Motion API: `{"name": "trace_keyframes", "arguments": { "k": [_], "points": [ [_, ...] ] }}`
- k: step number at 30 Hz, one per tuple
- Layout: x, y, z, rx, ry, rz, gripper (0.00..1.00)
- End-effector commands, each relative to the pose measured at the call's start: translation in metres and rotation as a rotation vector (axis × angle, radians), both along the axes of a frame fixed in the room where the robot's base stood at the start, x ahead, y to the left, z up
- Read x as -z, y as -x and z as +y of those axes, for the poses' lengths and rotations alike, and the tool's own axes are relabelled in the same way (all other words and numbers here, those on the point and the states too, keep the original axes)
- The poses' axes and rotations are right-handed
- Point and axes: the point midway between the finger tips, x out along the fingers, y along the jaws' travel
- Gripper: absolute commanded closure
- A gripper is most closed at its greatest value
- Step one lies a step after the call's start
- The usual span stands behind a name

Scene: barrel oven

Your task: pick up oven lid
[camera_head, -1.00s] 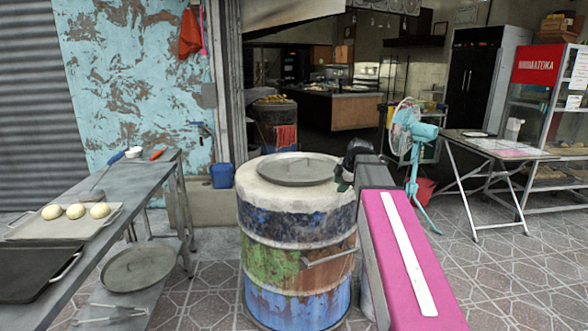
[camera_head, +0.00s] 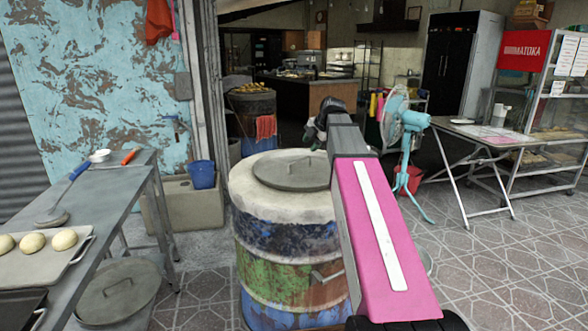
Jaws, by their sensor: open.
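The barrel oven (camera_head: 285,265) stands in the middle, painted in worn blue, green and rust bands with a pale top. The round grey oven lid (camera_head: 280,178) lies flat on its top, with a thin handle (camera_head: 298,161) standing up from its middle. My gripper (camera_head: 316,137) is dark and sits beyond and above the lid's right rim, at the far end of my pink and grey arm. It looks apart from the handle, but the depth gap is hard to judge. It is open and empty. My arm hides the barrel's right side.
A metal table (camera_head: 118,190) on the left holds a tray (camera_head: 80,255) of dough balls and a ladle. Another round lid (camera_head: 118,290) lies on its lower shelf. A blue bucket (camera_head: 202,175) stands behind. A turquoise fan (camera_head: 405,140) and folding table (camera_head: 482,133) stand right.

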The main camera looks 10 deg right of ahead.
Motion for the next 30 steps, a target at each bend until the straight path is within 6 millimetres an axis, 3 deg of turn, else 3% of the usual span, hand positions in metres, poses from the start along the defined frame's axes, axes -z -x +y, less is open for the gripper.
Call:
{"name": "trace_keyframes", "arguments": {
  "k": [12, 19, 30],
  "points": [
    [0.042, -0.023, 0.016, -0.001, 0.0, 0.001, 0.6],
    [0.052, -0.029, 0.019, 0.0, 0.0, 0.0, 0.6],
    [0.088, -0.048, 0.032, 0.001, 0.0, 0.0, 0.6]
  ]
}}
